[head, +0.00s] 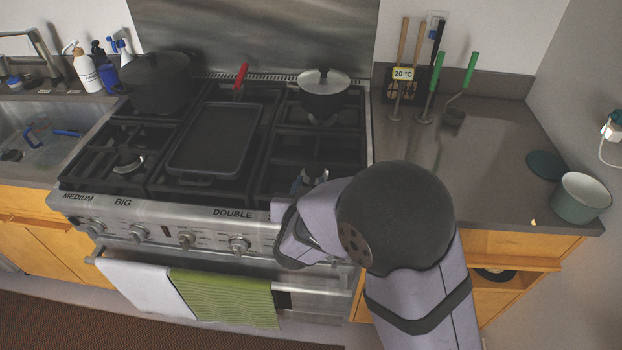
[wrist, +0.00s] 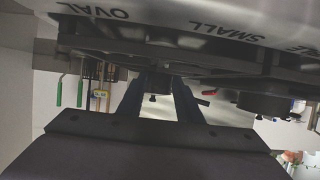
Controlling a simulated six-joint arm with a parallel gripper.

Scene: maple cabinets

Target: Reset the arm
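My gripper (wrist: 160,92) shows in the wrist view as two dark fingers, spread apart, with a gap between them. Nothing is visibly clamped; a dark shape shows in the gap beyond the fingers. In the head view my arm reaches from the lower right to the front right of the stove (head: 228,214). There the gripper is mostly hidden by my own arm, near the front right burner (head: 313,172).
A griddle (head: 214,140), a lidded pot (head: 323,94) and a dark pot (head: 157,84) stand on the stove. Utensils (head: 437,75) are at the back of the right counter. Towels (head: 225,297) hang in front.

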